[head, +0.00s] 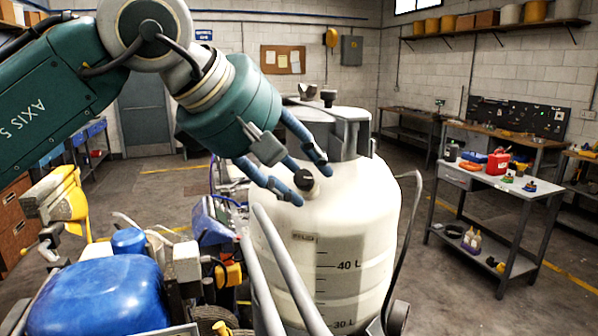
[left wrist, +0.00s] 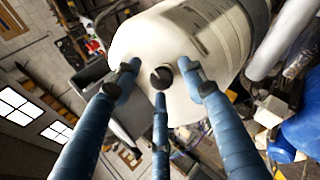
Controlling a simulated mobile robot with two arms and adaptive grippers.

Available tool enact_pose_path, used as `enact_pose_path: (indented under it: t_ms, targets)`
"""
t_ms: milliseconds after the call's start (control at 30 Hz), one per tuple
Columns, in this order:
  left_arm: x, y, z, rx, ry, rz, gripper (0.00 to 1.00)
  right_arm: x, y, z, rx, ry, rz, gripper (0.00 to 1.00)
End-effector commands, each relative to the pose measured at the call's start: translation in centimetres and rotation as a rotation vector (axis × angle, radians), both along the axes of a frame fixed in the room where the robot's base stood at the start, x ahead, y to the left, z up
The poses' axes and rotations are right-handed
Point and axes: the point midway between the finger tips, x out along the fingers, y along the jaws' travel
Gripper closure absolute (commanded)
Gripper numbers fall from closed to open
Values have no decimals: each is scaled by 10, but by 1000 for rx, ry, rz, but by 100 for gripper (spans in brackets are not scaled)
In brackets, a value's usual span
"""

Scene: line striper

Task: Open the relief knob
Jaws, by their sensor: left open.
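The relief knob (head: 304,180) is a small black knob on the sloping shoulder of a cream-white tank (head: 345,215). In the left wrist view, the knob (left wrist: 162,77) shows as a dark round cap with a lighter line across it. My left gripper (head: 310,183) has three blue fingers, spread open around the knob. In the left wrist view, the fingertips of my gripper (left wrist: 160,80) stand left, right and below the knob, with visible gaps, so it is not gripped. Finger depth relative to the knob is hard to tell. My right gripper is not in view.
A grey lid and handle frame (head: 335,115) top the tank. Grey bars (head: 285,275) rise in front of it. A blue engine cover (head: 105,295) and yellow part (head: 65,200) crowd the left. A workshop cart (head: 490,178) stands right, with open floor between.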

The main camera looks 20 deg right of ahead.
Motion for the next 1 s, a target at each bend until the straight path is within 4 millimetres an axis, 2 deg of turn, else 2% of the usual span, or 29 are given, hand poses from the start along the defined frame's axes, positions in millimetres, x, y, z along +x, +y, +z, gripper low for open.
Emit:
enact_pose_path:
  t_ms: [167, 400, 600, 800, 1000]
  targets:
    - [-7, 13, 15, -1, -3, 2, 58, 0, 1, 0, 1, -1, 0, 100]
    - [-27, 44, 51, -3, -5, 1, 58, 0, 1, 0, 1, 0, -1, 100]
    - [-40, 65, 73, -2, -3, -1, 58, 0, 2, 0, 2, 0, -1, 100]
    - [-46, 73, 83, -1, -2, -1, 58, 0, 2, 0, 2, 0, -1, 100]
    - [-46, 74, 83, -1, -2, -1, 58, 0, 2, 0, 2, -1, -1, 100]
